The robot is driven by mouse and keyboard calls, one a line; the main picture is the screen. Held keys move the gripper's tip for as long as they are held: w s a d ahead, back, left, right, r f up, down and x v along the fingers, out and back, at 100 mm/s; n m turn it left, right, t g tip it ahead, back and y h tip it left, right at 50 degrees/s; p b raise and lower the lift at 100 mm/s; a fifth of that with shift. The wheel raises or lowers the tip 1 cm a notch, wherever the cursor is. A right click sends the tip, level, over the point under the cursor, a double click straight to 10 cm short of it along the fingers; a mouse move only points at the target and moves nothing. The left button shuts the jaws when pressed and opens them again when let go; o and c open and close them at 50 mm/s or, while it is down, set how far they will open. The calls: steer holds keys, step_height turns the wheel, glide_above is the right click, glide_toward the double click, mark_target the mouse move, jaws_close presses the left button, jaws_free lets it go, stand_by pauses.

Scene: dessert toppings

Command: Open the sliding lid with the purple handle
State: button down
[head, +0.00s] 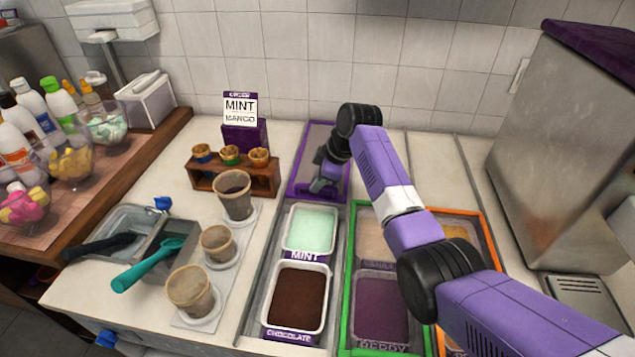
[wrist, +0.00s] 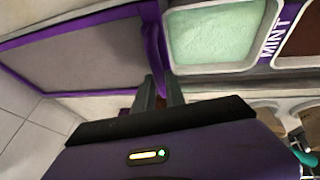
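The sliding lid with the purple frame (head: 297,172) lies at the back of its lane, behind the mint tub (head: 312,228). The mint and chocolate (head: 298,297) tubs in front of it are uncovered. In the wrist view the lid's grey panel (wrist: 80,55) fills the left, and its purple handle (wrist: 153,48) runs along the edge beside the mint tub. My gripper (wrist: 160,88) is at the handle, with its two fingers close together and the handle's end between them. In the head view my gripper (head: 324,181) partly hides the lid and handle.
Green-framed (head: 350,285) and orange-framed (head: 483,235) lids cover the lanes to the right, partly behind my arm. A wooden cone rack (head: 235,180) and several cups stand to the left. A sign (head: 240,108) stands behind the rack. A metal cabinet (head: 570,150) is at the right.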

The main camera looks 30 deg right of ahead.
steer(key=c, duration=1.4)
jaws_free()
steer(key=shift+b+v, duration=0.35)
steer(key=shift+v, duration=3.55)
steer(key=shift+s, duration=0.1)
